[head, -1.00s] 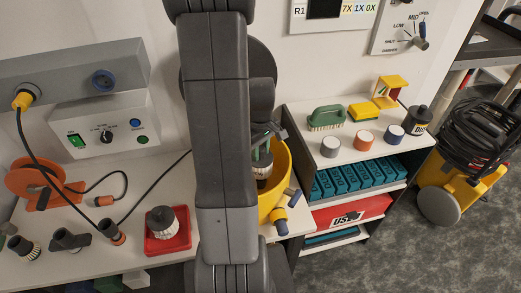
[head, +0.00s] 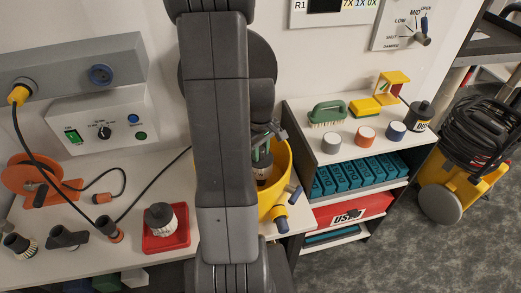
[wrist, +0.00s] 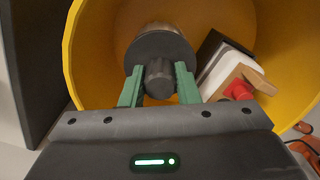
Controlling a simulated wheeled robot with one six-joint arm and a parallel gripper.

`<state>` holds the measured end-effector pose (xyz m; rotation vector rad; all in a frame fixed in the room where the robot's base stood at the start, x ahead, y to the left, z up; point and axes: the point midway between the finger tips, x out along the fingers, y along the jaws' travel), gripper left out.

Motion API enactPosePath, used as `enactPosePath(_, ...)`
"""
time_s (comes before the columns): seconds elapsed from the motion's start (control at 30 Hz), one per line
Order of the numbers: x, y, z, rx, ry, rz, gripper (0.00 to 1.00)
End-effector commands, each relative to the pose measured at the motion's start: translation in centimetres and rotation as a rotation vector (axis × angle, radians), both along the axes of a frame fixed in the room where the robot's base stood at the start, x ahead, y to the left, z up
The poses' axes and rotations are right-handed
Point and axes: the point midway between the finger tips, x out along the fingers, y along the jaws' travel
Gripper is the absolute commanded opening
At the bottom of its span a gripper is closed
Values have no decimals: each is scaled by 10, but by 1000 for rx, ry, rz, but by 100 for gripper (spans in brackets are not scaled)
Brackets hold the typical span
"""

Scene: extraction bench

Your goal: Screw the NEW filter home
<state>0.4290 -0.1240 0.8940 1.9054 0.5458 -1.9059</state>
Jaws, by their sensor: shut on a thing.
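My gripper (head: 263,150) is over the yellow bucket, partly hidden behind my arm in the head view. In the wrist view its green fingers (wrist: 159,86) are shut on the dark knob of a round filter (wrist: 160,50). The filter hangs inside the bucket's mouth, and it also shows in the head view (head: 262,170). I cannot tell whether it touches anything below. Another filter (head: 160,217), pale and pleated with a dark cap, stands in a red tray (head: 181,238) on the bench. Neither view shows a label telling which filter is new.
The yellow bucket (wrist: 90,60) holds a dark and white block (wrist: 222,64) and a red and tan piece (wrist: 240,88). A grey duct (head: 60,75) with ports runs above the bench. Fittings and a cable lie left. A shelf unit (head: 300,130) stands right.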

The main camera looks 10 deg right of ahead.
Motion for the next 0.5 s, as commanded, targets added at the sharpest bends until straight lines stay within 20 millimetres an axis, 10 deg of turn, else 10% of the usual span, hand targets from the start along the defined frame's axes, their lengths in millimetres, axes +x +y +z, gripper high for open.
enactPosePath(0.5,0,0,-9,0,0,-37,1)
